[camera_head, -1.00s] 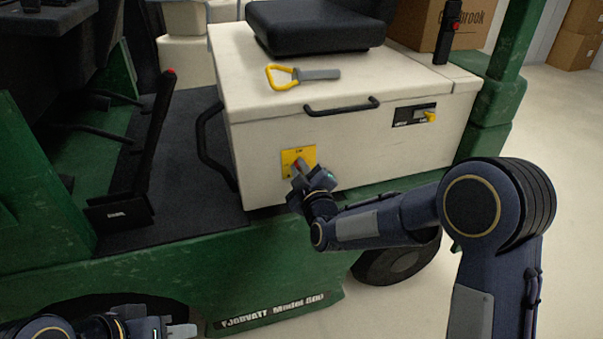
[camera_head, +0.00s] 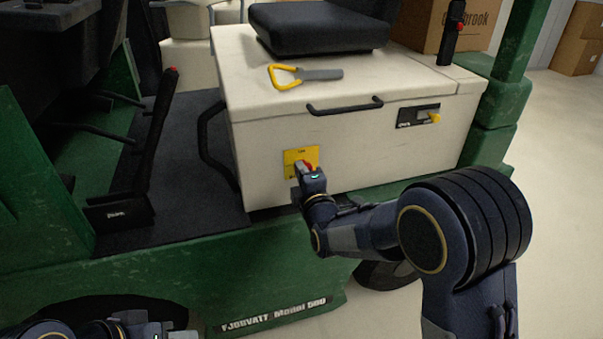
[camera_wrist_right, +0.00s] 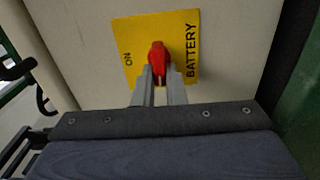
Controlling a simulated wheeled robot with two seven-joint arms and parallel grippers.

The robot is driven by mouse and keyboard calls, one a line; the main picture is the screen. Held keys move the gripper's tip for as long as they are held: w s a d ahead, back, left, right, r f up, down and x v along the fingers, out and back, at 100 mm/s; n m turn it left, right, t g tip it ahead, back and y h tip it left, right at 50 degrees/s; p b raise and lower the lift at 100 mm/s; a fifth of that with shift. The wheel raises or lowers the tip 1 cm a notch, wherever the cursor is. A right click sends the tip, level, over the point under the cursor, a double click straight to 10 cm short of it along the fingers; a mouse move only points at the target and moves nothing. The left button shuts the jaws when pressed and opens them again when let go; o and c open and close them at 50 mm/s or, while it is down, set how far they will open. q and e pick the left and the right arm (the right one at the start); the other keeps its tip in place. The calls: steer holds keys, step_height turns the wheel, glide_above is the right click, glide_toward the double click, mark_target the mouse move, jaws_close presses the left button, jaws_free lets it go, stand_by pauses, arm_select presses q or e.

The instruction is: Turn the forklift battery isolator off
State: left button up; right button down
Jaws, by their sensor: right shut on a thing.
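The battery isolator is a red knob (camera_wrist_right: 158,58) on a yellow plate (camera_head: 291,156) on the front of the forklift's cream battery box (camera_head: 262,140). In the right wrist view the yellow plate (camera_wrist_right: 184,27) shows "ON" and "BATTERY". My right gripper (camera_wrist_right: 159,80) is shut on the red knob, with one grey finger on each side of it. In the head view the right gripper (camera_head: 306,168) covers part of the plate and knob. My left gripper (camera_head: 183,336) is at the bottom left, away from the forklift's box; its fingers are partly cut off.
A yellow-handled grey tool (camera_head: 305,74) lies on the box top beside the black seat (camera_head: 318,27). A black handle (camera_head: 345,106) and a dark panel with a yellow switch (camera_head: 418,117) are on the box front. A black lever (camera_head: 157,130) stands at left.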

steer(key=shift+n, duration=0.3)
steer(key=c, duration=1.5)
jaws_free()
steer(key=v, duration=0.8)
steer(key=shift+p, duration=0.35)
steer(key=shift+w, duration=0.1)
